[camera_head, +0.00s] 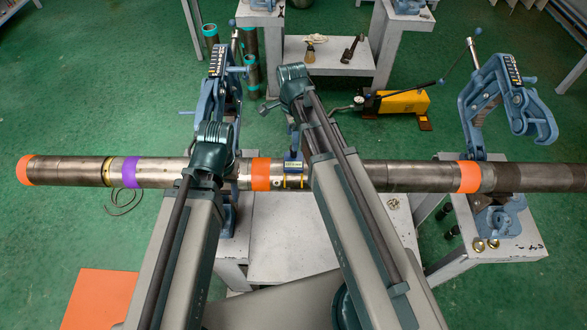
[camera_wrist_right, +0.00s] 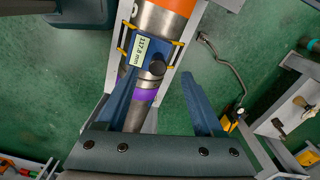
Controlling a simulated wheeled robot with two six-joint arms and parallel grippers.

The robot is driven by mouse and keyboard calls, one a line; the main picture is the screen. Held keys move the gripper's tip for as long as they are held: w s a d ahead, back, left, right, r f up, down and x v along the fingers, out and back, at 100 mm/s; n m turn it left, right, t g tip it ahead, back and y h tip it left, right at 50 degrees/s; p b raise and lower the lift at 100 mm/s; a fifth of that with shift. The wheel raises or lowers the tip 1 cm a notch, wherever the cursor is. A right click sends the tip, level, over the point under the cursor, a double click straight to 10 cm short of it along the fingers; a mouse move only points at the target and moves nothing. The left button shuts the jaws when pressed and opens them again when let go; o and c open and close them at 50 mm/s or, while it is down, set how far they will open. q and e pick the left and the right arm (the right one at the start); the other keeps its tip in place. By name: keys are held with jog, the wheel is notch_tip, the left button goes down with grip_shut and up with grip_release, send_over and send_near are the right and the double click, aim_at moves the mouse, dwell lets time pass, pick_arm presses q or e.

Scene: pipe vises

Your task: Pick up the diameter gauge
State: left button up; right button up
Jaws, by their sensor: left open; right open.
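The diameter gauge (camera_head: 293,162) is blue with yellow jaws and sits across the long steel pipe (camera_head: 400,175), just right of an orange band. In the right wrist view the gauge (camera_wrist_right: 140,51) has a display reading about 112.8 mm and a dark round handle end facing the camera. My right gripper (camera_wrist_right: 160,78) is open and empty, with the handle end between its fingers, nearer the left finger. In the head view its wrist (camera_head: 292,82) is beyond the pipe and the fingers are not clear. My left gripper (camera_head: 212,150) is over the pipe, left of the gauge, its fingers mostly hidden.
Blue pipe vises stand at the left (camera_head: 217,95) and right (camera_head: 505,95), the right one swung open. A yellow pump (camera_head: 402,103) lies on the green floor behind the pipe. Small white tables (camera_head: 285,235) stand beneath. An orange sheet (camera_head: 98,298) lies front left.

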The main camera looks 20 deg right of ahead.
aim_at(294, 163)
jog(key=shift+s+f+b, duration=0.15)
jog(key=shift+f+b, duration=2.6)
jog(key=shift+f, duration=0.4)
jog(key=shift+r, duration=0.1)
grip_shut()
